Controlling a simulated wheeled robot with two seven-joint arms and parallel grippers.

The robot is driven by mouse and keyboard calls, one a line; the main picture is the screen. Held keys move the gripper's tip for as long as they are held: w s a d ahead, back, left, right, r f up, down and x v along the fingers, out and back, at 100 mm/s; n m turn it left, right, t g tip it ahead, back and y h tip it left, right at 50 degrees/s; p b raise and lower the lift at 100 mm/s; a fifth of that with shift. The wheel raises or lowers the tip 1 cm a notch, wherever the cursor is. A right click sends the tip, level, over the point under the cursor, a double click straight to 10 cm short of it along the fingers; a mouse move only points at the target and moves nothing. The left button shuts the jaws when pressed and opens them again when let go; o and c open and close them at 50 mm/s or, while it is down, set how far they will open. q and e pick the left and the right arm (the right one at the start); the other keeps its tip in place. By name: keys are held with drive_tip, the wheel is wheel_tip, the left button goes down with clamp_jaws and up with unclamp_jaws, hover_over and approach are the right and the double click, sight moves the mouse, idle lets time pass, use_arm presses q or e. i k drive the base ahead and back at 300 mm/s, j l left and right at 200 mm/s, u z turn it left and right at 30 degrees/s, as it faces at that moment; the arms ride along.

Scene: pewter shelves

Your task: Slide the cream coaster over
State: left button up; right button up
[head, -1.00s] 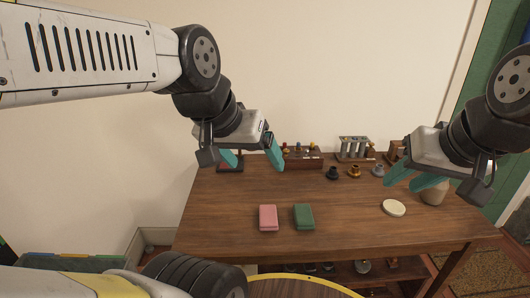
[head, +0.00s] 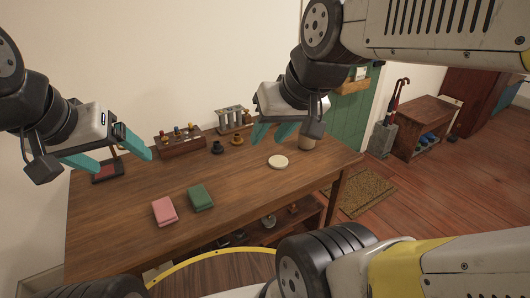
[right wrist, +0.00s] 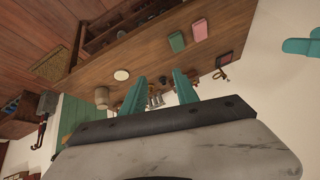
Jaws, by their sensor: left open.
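The cream coaster (head: 277,161) is a round pale disc lying flat on the brown wooden table (head: 120,225), toward its right part. It also shows in the right wrist view (right wrist: 121,75), to the left of the fingertips. My right gripper (head: 270,136) is open and empty, with teal fingers above the table near the coaster, apart from it. In the right wrist view a gap shows between its fingertips (right wrist: 158,76). My left gripper (head: 112,162) is open and empty above the table's left end, far from the coaster.
A pink block (head: 164,210) and a green block (head: 200,197) lie toward the front edge. A tan pot (head: 307,143) stands right of the coaster. A wooden rack (head: 181,146) and dark and brass pieces line the back. The tabletop in front of the coaster is clear.

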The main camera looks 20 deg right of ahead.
sight(276, 161)
drive_tip(key=i+l+z, duration=0.15)
drive_tip(key=i+l, duration=0.55)
